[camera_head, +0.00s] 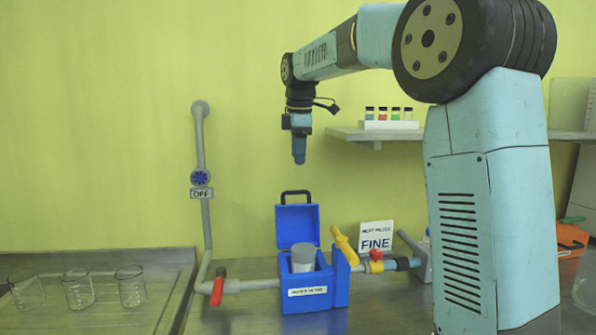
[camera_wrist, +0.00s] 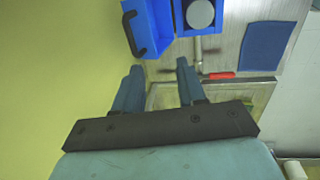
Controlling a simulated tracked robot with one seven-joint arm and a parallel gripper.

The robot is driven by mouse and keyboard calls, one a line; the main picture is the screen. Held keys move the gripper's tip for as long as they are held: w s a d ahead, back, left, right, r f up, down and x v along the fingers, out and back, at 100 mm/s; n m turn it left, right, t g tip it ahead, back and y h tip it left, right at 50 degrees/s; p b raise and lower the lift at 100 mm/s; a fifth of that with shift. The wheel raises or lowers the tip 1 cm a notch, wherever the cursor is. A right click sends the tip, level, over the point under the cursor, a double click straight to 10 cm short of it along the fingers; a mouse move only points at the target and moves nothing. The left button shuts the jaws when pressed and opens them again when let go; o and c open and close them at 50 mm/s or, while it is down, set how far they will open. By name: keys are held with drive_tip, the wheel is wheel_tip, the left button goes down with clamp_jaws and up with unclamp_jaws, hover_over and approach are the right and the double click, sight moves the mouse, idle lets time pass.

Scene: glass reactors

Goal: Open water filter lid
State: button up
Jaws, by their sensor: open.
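The water filter is a blue box (camera_head: 316,297) on the bench, joined to grey pipes. Its blue lid (camera_head: 297,226) stands raised at the back, tilted up, with a black handle (camera_head: 296,194) on top. A grey cylinder with a pale top (camera_head: 303,257) sits inside the open box. In the wrist view the lid (camera_wrist: 155,18), its black handle (camera_wrist: 133,38) and the cylinder top (camera_wrist: 200,13) show at the upper edge. My gripper (camera_wrist: 158,70) is open and empty. In the head view it hangs above the lid (camera_head: 299,158), apart from it, with its fingers pointing down.
A yellow handle (camera_head: 344,247) and red valves (camera_head: 217,290) stand beside the box. A sign reading FINE (camera_head: 376,236) stands behind to the right. Glass beakers (camera_head: 78,288) are at the left. A shelf (camera_head: 377,134) holds small vials. The space around my gripper is clear.

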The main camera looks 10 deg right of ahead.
drive_tip(key=r, duration=0.3)
drive_tip(key=shift+s, duration=0.25)
